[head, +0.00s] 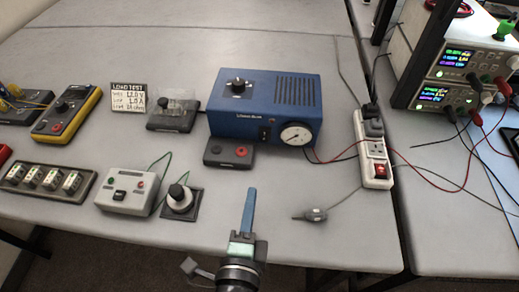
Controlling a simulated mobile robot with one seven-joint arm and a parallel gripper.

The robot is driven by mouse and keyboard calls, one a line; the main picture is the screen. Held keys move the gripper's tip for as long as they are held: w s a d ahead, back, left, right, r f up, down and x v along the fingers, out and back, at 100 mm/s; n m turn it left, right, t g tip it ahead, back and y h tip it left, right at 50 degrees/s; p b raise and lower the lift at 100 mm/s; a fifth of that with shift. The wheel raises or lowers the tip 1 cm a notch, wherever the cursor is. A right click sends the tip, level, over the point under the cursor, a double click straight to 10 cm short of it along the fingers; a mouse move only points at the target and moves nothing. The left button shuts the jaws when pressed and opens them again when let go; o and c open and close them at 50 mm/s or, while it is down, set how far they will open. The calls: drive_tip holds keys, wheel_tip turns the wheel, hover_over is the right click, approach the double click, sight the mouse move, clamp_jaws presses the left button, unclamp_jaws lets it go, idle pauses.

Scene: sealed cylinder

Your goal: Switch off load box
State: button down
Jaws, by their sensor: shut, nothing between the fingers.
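The blue load box (230,100) stands on the grey bench near the middle of the head view. A black knob (238,86) is on its top, with a white dial gauge (296,134) and a small dark switch-like part (264,133) on its front. The position of that part is too small to tell. A dark pad (213,158) with a grey and a red button lies in front of the box. My gripper (251,192) is shut and empty, pointing toward the box from the near side, apart from box and pad.
A white power strip (376,150) with a red switch lies to the right of the box. A loose cable end (312,214) lies front right. A grey box (128,193), a knob unit (180,198) and a yellow meter (68,110) are left. Power supplies (460,75) stand right.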

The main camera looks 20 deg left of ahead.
sight(261, 142)
drive_tip(key=shift+w, duration=0.1)
drive_tip(key=p+x, duration=0.1)
drive_tip(key=x, duration=1.2)
drive_tip(key=shift+w+a, duration=0.1)
drive_tip(key=shift+w, duration=0.25)
drive_tip(key=shift+f, duration=0.1)
drive_tip(key=shift+w+f+b, duration=0.15)
drive_tip(key=shift+f+b, duration=0.2)
drive_tip(key=shift+b, duration=0.75)
drive_tip(key=shift+a+r+t+b, duration=0.1)
drive_tip(key=shift+t+b, duration=0.2)
drive_tip(key=shift+b, duration=0.05)
drive_tip(key=shift+r+p, duration=0.2)
drive_tip(key=shift+p, duration=0.1)
drive_tip(key=v, duration=1.2)
drive_tip(key=shift+s+d+r+b, duration=0.1)
drive_tip(key=shift+s+d+b, duration=0.15)
drive_tip(key=shift+s+b, duration=0.1)
